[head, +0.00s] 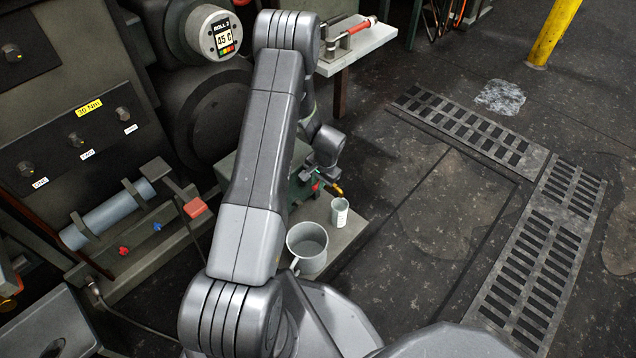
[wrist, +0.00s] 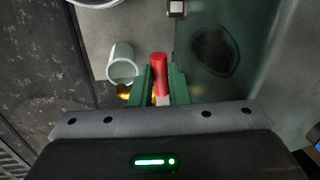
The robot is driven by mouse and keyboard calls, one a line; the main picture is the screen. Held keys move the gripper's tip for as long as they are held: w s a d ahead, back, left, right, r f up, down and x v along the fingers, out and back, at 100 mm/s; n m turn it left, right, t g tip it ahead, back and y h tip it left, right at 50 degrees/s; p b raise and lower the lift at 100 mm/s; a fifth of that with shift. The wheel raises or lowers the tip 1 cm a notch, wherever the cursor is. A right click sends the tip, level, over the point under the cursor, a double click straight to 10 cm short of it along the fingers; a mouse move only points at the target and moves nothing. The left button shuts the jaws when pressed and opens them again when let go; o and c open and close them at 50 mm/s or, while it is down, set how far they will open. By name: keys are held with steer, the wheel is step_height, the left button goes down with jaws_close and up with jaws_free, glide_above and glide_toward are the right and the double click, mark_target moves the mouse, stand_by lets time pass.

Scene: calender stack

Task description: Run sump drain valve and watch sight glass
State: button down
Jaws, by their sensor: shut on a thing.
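My gripper (wrist: 160,88) has green fingers, shut on the red valve handle (wrist: 159,68) in the wrist view. In the head view my gripper (head: 317,181) is at the front of the green sump box (head: 249,168), mostly behind my arm. A brass spout (head: 337,190) sticks out to the right, above a small pale beaker (head: 340,211) on the ledge. In the wrist view the beaker (wrist: 122,64) is left of the handle, with a brass part (wrist: 123,91) beside it. I cannot pick out the sight glass for sure.
A grey bucket (head: 307,246) stands on the ledge (head: 344,237) nearer to me. A dark round patch (wrist: 214,52) marks the green surface right of the handle. Floor grates (head: 470,130) lie to the right. A white shelf (head: 360,45) juts out behind.

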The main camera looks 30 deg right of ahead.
steer(key=shift+s+d+n+g+y+b, duration=0.2)
steer(key=shift+s+d+n+b, duration=0.4)
steer(key=shift+n, duration=0.75)
steer(key=shift+s+d+n+g+y+b, duration=0.2)
steer(key=shift+s+d+n+b, duration=0.4)
steer(key=shift+n, duration=0.7)
steer(key=shift+s+d+n+g+y+b, duration=0.15)
steer(key=shift+s+d+n+b, duration=0.4)
steer(key=shift+n, duration=0.8)
steer(key=shift+w, duration=0.15)
steer(key=c, duration=1.4)
jaws_free()
steer(key=shift+a, duration=0.1)
steer(key=shift+r, duration=0.15)
steer(key=r+p, duration=0.1)
steer(key=r, duration=0.3)
steer(key=s+d+r+p, duration=0.1)
steer(key=r+p, duration=0.1)
steer(key=r, duration=0.3)
steer(key=d+r+p, duration=0.1)
steer(key=r, duration=0.3)
steer(key=shift+s+d+r, duration=0.15)
steer(key=shift+d, duration=0.05)
stand_by(0.3)
